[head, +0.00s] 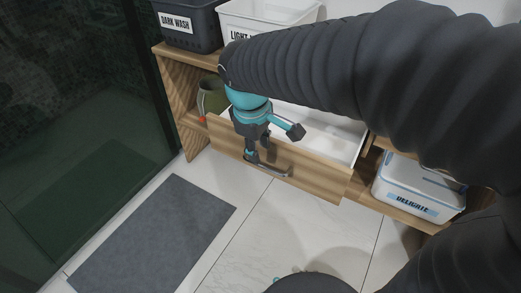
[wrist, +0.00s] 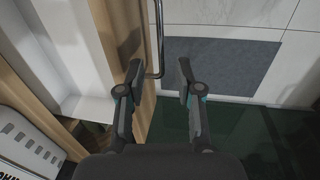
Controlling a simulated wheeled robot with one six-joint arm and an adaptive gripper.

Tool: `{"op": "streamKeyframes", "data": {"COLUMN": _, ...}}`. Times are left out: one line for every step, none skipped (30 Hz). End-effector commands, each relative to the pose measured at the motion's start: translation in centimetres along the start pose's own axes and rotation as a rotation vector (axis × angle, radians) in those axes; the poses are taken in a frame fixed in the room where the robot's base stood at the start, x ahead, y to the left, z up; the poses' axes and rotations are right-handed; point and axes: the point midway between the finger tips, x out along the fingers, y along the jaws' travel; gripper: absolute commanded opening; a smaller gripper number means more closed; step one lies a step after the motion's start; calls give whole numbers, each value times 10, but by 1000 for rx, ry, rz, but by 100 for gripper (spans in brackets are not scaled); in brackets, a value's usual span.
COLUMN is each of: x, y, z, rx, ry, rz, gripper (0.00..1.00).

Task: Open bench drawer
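The bench drawer (head: 305,170) has a light wood front and stands pulled out, its white inside showing in the head view. A dark bar handle (head: 272,171) runs along its front. My gripper (head: 258,152) is at the handle, pointing down. In the wrist view my gripper (wrist: 159,75) is open, with its two fingers well apart. The end of the handle (wrist: 159,40) shows between the fingertips, and neither finger clearly touches it. The wood drawer front (wrist: 118,25) lies behind the left finger. My arm hides part of the drawer's inside.
A dark basket (head: 190,25) and a white basket (head: 265,15) stand on the bench top (head: 185,55). A green jug (head: 210,97) is left of the drawer, a white "DELICATE" bin (head: 418,188) right. A grey mat (head: 155,235) lies on the otherwise clear floor before a glass panel (head: 75,130).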

Motion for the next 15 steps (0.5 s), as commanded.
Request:
{"op": "streamKeyframes", "data": {"x": -11, "y": 0, "z": -1, "rx": 0, "ry": 5, "rz": 2, "gripper": 35}}
{"op": "streamKeyframes", "data": {"x": -17, "y": 0, "z": -1, "rx": 0, "ry": 4, "rz": 2, "gripper": 35}}
{"op": "streamKeyframes", "data": {"x": -24, "y": 0, "z": -1, "rx": 0, "ry": 4, "rz": 2, "gripper": 35}}
{"op": "streamKeyframes", "data": {"x": -29, "y": 0, "z": -1, "rx": 0, "ry": 4, "rz": 1, "gripper": 35}}
{"op": "streamKeyframes", "data": {"x": -34, "y": 0, "z": 0, "rx": 0, "ry": 4, "rz": 1, "gripper": 35}}
{"op": "streamKeyframes", "data": {"x": -40, "y": 0, "z": -1, "rx": 0, "ry": 4, "rz": 1, "gripper": 35}}
{"op": "streamKeyframes", "data": {"x": -44, "y": 0, "z": -1, "rx": 0, "ry": 3, "rz": 1, "gripper": 35}}
{"op": "streamKeyframes", "data": {"x": -48, "y": 0, "z": 0, "rx": 0, "ry": 2, "rz": 0, "gripper": 35}}
{"op": "streamKeyframes", "data": {"x": -52, "y": 0, "z": -1, "rx": 0, "ry": 3, "rz": 0, "gripper": 35}}
{"op": "streamKeyframes", "data": {"x": -54, "y": 0, "z": -1, "rx": 0, "ry": 2, "rz": 0, "gripper": 35}}
{"op": "streamKeyframes", "data": {"x": -56, "y": 0, "z": 0, "rx": 0, "ry": 1, "rz": 0, "gripper": 35}}
{"op": "streamKeyframes", "data": {"x": -59, "y": 0, "z": 0, "rx": 0, "ry": 1, "rz": -1, "gripper": 35}}
{"op": "streamKeyframes", "data": {"x": -60, "y": 0, "z": 0, "rx": 0, "ry": 1, "rz": -1, "gripper": 35}}
{"op": "streamKeyframes", "data": {"x": -61, "y": 0, "z": 0, "rx": 0, "ry": 1, "rz": -1, "gripper": 35}}
{"op": "streamKeyframes", "data": {"x": -62, "y": 0, "z": 0, "rx": 0, "ry": 1, "rz": -1, "gripper": 35}}
